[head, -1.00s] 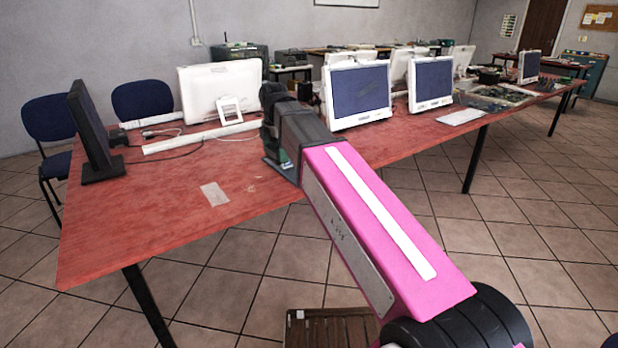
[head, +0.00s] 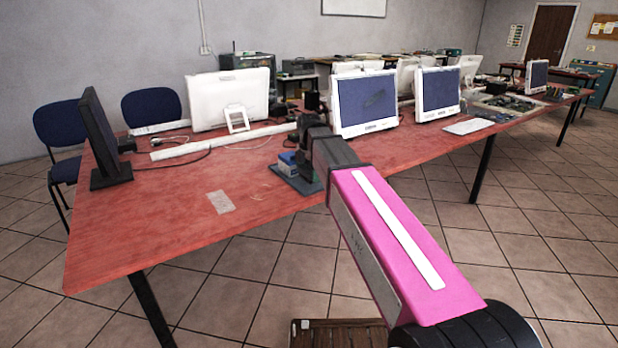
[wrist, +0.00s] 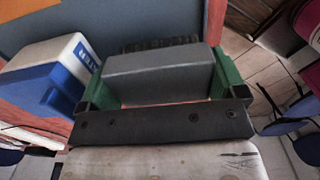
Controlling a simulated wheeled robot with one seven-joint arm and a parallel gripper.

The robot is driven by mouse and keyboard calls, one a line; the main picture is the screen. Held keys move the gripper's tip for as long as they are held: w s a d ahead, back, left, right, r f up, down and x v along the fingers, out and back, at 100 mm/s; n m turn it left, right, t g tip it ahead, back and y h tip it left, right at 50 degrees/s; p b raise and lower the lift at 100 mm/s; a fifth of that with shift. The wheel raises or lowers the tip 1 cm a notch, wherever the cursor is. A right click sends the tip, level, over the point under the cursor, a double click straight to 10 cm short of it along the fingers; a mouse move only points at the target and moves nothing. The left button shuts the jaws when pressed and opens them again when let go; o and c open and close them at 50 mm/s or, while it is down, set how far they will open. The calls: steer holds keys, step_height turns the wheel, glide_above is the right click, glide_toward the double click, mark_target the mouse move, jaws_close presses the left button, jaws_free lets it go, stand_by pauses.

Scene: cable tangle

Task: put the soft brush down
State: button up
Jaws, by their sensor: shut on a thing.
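The soft brush (wrist: 160,75) is a grey block with dark bristles along its far edge in the wrist view. My gripper (wrist: 163,88) is shut on it, with one green finger at each end of the block. In the head view my gripper is over the near edge of the red table, and my arm mostly hides it and the brush. A grey-blue flat mat or tray (head: 297,180) lies on the table edge beside and under the gripper. I cannot tell whether the brush touches it.
Monitors (head: 365,102) stand behind on the table (head: 160,220). The table's front left is mostly clear, with a pale flat patch (head: 220,201).

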mark_target(309, 168)
steer(key=shift+f, duration=1.15)
steer(key=shift+f, duration=0.1)
steer(key=o, duration=0.8)
steer(key=shift+c, duration=0.2)
step_height(309, 168, up, 12)
steer(key=shift+r, duration=0.1)
